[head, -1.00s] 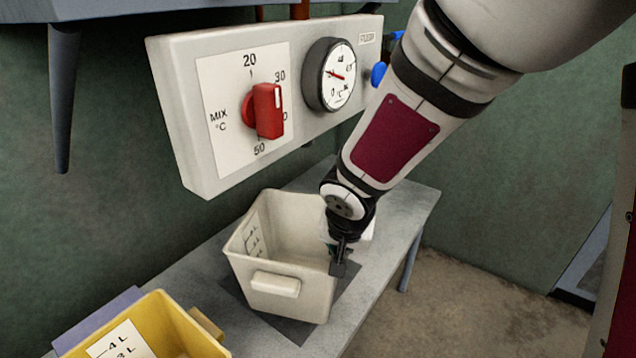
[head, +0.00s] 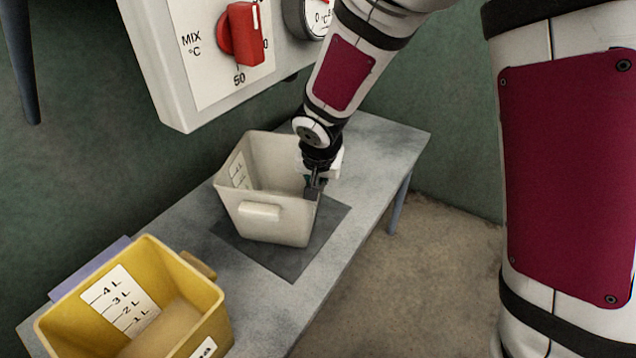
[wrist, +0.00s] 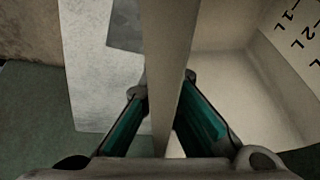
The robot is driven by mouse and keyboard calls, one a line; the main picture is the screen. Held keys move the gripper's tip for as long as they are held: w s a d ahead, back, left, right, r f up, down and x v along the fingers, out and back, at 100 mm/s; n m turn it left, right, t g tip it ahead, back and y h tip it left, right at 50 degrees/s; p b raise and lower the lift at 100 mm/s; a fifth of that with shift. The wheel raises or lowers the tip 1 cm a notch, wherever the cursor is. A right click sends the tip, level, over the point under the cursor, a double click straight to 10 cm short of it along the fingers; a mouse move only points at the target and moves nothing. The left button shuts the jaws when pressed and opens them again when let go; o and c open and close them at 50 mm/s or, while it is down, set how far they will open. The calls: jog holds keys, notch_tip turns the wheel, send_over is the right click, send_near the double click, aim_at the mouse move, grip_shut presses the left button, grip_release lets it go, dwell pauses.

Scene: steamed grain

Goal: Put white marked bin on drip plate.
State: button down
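The white marked bin (head: 270,215) stands upright over the dark grey drip plate (head: 290,262) on the bench. Plate shows in front of the bin and to its left and right. I cannot tell whether the bin's base touches the plate. My gripper (head: 314,190) is at the bin's right wall. In the wrist view, the bin's wall (wrist: 168,60) runs between the two teal-padded fingers of my gripper (wrist: 165,88), with a fingertip against each side. The bin's litre marks (wrist: 298,32) show at the right there.
A yellow marked bin (head: 205,300) with grainy contents stands at the front left of the grey bench (head: 375,145). A white control box with a red knob (head: 243,35) hangs on the wall above. The bench's right end is clear.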

jog(key=shift+f, duration=0.15)
jog(key=c, duration=1.8)
grip_release()
